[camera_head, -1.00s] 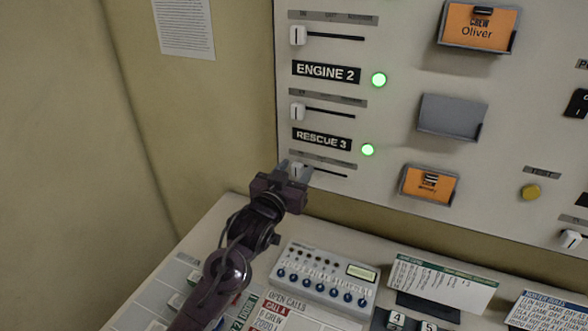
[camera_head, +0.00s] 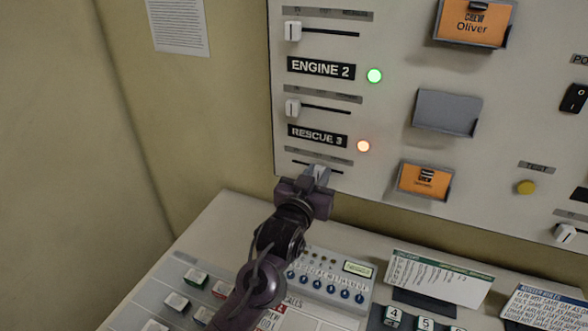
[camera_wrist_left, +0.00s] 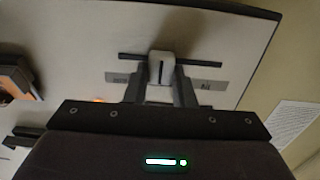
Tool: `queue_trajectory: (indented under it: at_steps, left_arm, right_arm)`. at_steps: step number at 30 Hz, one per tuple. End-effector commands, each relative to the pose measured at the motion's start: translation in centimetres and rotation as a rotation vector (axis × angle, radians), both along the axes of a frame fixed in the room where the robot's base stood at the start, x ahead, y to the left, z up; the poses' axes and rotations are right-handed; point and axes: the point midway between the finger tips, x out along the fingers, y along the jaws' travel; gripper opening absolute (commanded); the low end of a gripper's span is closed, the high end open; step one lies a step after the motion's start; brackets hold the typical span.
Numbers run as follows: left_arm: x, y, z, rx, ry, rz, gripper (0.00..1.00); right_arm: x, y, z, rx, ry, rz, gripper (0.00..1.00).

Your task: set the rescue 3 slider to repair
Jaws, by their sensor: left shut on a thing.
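The RESCUE 3 label (camera_head: 317,136) is on the upright panel, with its slider track (camera_head: 336,172) below. A grey strip with lettering too small to read (camera_head: 320,156) runs above the track. My left gripper (camera_head: 317,173) is at this slider, its fingers hiding most of the knob in the head view. In the left wrist view, the white knob (camera_wrist_left: 162,66) sits between the two fingers, near the middle of its dark track (camera_wrist_left: 205,63). The gripper is shut on it. My right gripper is not in view.
The ENGINE 2 slider knob (camera_head: 292,107) is above, at the left end of its track. A card holder with an orange card (camera_head: 424,181) is to the right. A blue-knobbed unit (camera_head: 325,284) stands on the desk below the panel, close to my arm.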

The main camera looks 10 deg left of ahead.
Motion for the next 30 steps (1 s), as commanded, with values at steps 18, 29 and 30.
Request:
queue_trajectory:
  at_steps: [18,29,30]
  left_arm:
    - [-0.8,-4.1,0.0,0.002,0.001,-0.004,0.31]
    - [-0.8,-4.0,0.0,0.001,0.001,-0.001,0.45]
    - [-0.9,-4.0,0.0,0.001,0.001,-0.001,0.45]
  right_arm:
    - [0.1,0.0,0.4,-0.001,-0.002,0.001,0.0]
    - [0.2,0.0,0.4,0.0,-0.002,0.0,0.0]
    - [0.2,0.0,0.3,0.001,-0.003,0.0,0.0]
